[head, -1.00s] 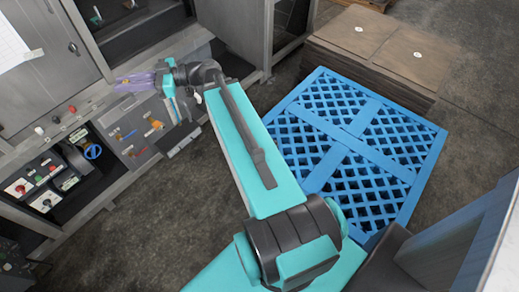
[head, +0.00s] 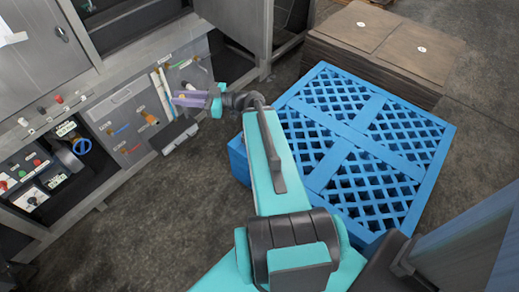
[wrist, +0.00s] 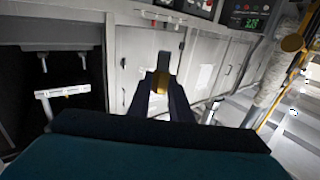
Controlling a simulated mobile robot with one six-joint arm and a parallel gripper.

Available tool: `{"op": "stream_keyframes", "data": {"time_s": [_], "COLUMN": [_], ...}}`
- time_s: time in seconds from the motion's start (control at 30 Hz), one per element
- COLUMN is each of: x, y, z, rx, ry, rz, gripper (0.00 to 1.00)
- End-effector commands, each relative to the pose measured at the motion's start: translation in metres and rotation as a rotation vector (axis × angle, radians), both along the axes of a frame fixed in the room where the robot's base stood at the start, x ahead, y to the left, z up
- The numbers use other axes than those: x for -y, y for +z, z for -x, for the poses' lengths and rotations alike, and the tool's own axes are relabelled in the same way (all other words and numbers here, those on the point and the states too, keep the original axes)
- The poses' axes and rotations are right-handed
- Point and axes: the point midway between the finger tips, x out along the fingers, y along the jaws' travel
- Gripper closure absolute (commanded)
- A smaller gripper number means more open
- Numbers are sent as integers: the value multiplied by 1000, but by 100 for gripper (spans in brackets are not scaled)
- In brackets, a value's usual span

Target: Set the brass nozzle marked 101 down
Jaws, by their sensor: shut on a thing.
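My gripper (head: 188,98), with purple fingers, is held out in front of the grey machine in the head view. It is shut on a small brass nozzle, which shows as a gold piece between the fingertips (wrist: 160,82) in the wrist view. The nozzle is held in the air, clear of any surface that I can make out. The fingers cover part of it, and its marking 101 cannot be read.
A tool panel (head: 130,130) with hung tools, one brass-coloured, is on the machine front. A grey ledge (head: 180,138) juts out below the gripper. A blue pallet (head: 375,150) stands right of my arm. Stacked brown boards (head: 385,35) are behind it. Dark floor lies clear between machine and pallet.

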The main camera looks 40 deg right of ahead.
Motion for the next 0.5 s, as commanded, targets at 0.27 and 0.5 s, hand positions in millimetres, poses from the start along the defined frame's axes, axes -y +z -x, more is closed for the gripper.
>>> {"op": "stream_keyframes", "data": {"time_s": [0.27, 0.5], "x": [51, 88], "y": [-91, -161], "z": [28, 57], "rx": [-1, -1], "ry": [-112, -207], "rz": [-3, -3], "gripper": [100, 100]}}
